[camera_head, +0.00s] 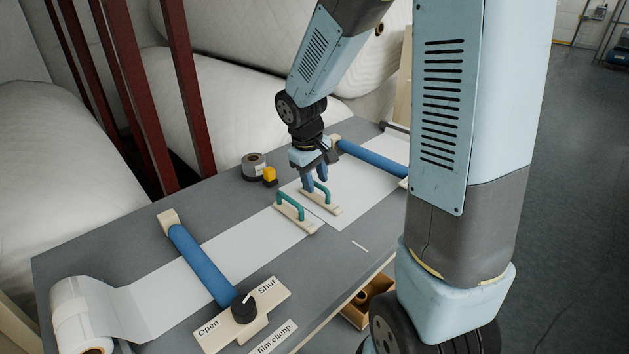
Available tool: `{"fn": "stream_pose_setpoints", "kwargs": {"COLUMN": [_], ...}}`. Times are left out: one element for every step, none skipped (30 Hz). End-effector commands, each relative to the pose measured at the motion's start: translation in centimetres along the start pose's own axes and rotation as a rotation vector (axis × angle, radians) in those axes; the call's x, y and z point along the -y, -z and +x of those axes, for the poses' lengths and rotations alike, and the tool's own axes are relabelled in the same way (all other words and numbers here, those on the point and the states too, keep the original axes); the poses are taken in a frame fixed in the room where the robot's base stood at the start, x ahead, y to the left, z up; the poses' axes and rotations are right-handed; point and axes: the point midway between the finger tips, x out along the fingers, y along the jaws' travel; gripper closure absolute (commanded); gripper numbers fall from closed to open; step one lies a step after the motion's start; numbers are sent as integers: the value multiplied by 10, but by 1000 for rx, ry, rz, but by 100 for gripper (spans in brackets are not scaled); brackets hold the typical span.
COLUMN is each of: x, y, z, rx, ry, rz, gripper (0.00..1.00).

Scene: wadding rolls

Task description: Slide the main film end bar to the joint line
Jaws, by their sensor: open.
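Two pale end bars with green handles lie close together on white film strips. The left end bar (300,221) sits at the end of the left film (245,235), and the right end bar (329,209) sits on the right film (368,185). Which one is the main film's bar cannot be told from a label. My gripper (317,184) points down with its blue fingers open at the right bar's green handle (325,192). The fingers partly hide that handle; contact cannot be told. A narrow joint line (322,222) shows between the bars.
A blue clamp roller (202,265) crosses the left film, with an Open/Shut knob (243,308) near a "film clamp" label. Another blue roller (372,158) crosses the right film. The grey bench (100,250) has free room.

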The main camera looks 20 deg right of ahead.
Motion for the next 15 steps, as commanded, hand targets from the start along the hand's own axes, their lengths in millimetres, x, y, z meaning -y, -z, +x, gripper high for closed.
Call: {"fn": "stream_pose_setpoints", "kwargs": {"x": [0,0,0,0,0,0,0,0,0,0,0,0,1,1,1], "y": [0,0,0,0,0,0,0,0,0,0,0,0,-1,-1,-1], "z": [-5,-9,-15,-20,-25,-33,-40,-45,-53,-60,-66,-74,-79,-85,-92], "rx": [-3,-2,-4,-4,-4,-5,-5,-5,-4,-5,-4,-4,-4,-4,-3], "ry": [-1,-2,-2,-2,-2,-2,-3,-3,-2,-2,-2,-2,-2,-1,-1], "rz": [0,1,1,1,0,1,1,1,1,0,0,0,0,1,0], "gripper": [60,60,60,60,60,60,60,60,60,60,60,60,60,60,60]}}
